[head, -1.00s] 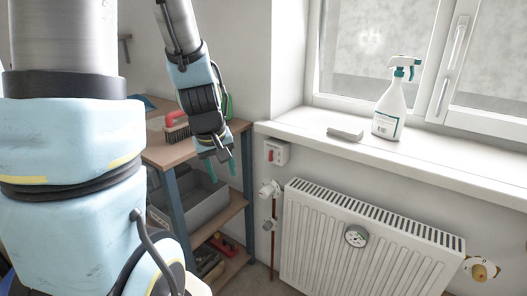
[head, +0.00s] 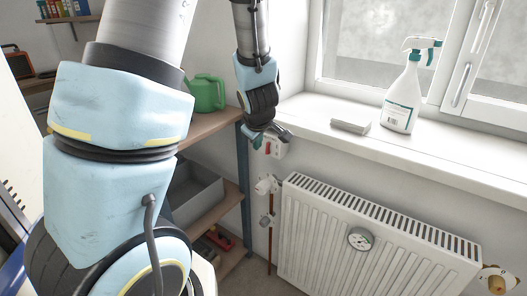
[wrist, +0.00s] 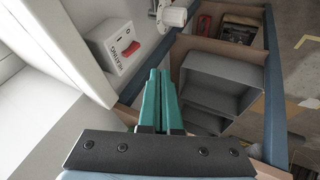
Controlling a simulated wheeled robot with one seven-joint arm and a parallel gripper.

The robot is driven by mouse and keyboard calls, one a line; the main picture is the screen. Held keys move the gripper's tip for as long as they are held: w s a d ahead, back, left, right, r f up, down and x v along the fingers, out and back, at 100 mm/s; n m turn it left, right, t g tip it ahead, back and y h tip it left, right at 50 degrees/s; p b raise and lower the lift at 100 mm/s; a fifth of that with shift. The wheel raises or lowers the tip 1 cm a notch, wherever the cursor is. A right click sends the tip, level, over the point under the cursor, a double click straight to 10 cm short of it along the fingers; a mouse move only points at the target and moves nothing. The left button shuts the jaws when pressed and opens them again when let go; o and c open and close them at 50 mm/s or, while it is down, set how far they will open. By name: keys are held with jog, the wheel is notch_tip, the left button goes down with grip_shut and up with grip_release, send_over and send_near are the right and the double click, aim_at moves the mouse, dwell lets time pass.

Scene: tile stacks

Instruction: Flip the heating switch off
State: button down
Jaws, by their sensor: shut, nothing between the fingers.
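The heating switch is a white box (wrist: 104,38) with a red rocker (wrist: 131,51) and the word HEATING on it. It is fixed to the wall under the windowsill, at the upper left in the wrist view. In the head view its red rocker (head: 268,148) shows partly behind my gripper (head: 258,142). In the wrist view my gripper (wrist: 158,76) has its two teal fingers together and empty. The fingertips appear to the right of and below the switch box, with a visible gap. I cannot tell which way the rocker is set.
The windowsill (head: 440,152) juts out above the switch, with a spray bottle (head: 402,92) and a small pale block (head: 350,125) on it. A white radiator (head: 330,235) and its valve (head: 267,185) are below. A shelf unit with a grey bin (wrist: 215,88) stands beside the switch.

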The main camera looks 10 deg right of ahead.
aim_at(269, 148)
jog(key=w+d+f, duration=0.3)
jog(key=w+f, duration=0.5)
jog(key=shift+d+f, duration=0.25)
jog(key=shift+f, duration=0.15)
jog(key=shift+w+f+b, duration=0.1)
jog(key=shift+b, duration=0.2)
jog(key=b, duration=0.2)
jog(key=shift+w+d+b, duration=0.15)
jog(key=shift+d+b, duration=0.05)
jog(key=shift+b, duration=0.1)
jog(key=shift+r+p, duration=0.65)
jog(key=shift+r, duration=0.2)
jog(key=shift+t, duration=0.3)
